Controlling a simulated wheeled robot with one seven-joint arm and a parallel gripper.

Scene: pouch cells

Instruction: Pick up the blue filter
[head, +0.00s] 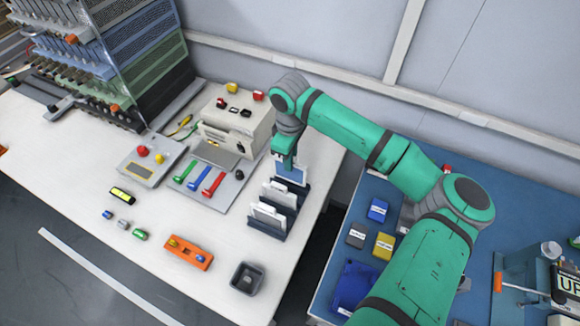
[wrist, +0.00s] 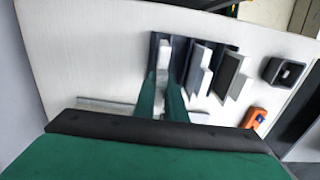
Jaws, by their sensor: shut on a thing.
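My gripper (head: 287,160) points down over the far end of a row of dark slotted holders (head: 270,222). Its jaws are shut on a thin blue-edged panel with a pale face, the blue filter (head: 292,175); the fingers hide part of it. In the wrist view, the two green fingers of my gripper (wrist: 163,88) close around a pale piece (wrist: 164,55) within the leftmost dark holder. I cannot tell whether the filter is still touching its holder. White flat pieces (head: 268,213) stand in the nearer holders.
A beige instrument (head: 238,125) and a panel with green, blue and red levers (head: 200,178) stand to the left. A dark square cup (head: 247,278) and an orange block (head: 188,252) lie nearer. A blue table (head: 335,270) is to the right, past a gap.

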